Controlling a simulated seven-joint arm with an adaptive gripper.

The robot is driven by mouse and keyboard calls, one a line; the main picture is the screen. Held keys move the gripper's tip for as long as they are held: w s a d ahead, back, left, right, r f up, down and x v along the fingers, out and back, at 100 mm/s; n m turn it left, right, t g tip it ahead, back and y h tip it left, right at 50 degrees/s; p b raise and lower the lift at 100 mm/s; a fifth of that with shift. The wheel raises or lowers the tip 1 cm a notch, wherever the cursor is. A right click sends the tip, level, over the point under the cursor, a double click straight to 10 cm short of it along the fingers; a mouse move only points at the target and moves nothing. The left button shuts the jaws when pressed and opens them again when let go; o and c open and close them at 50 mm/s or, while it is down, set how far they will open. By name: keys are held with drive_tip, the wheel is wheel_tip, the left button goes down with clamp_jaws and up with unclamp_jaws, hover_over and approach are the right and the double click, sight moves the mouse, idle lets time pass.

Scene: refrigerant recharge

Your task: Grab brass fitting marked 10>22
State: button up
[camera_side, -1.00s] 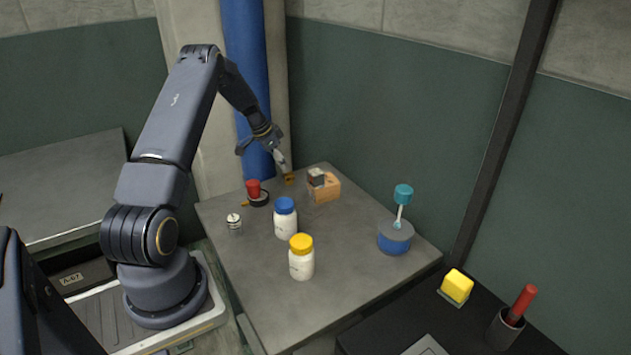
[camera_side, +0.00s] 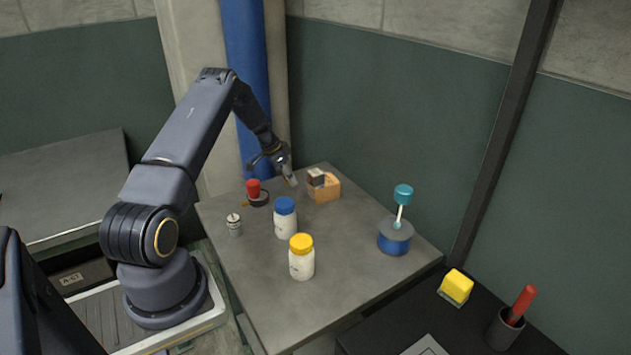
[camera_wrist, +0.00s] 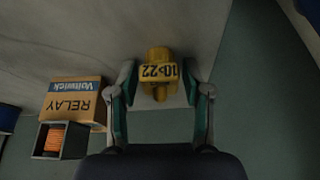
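The brass fitting (camera_wrist: 158,73), yellow and marked 10>22, stands near the top middle of the wrist view. My gripper (camera_wrist: 158,94) is open, with one green-padded finger on each side of the fitting. Narrow gaps seem to show between the pads and the fitting, so I see no clear hold on it. In the side view my gripper (camera_side: 292,183) is low over the back corner of the grey table and hides the fitting.
The relay box (camera_wrist: 72,100) with a smaller open box stands close left of my fingers; in the side view, this cardboard box (camera_side: 327,189) is just right of my gripper. A red-topped item (camera_side: 254,189), blue-capped bottle (camera_side: 285,222) and yellow-capped bottle (camera_side: 301,262) stand nearby.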

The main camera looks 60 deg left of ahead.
drive_tip(key=c, duration=0.8)
clamp_jaws()
drive_tip(key=shift+r, duration=0.15)
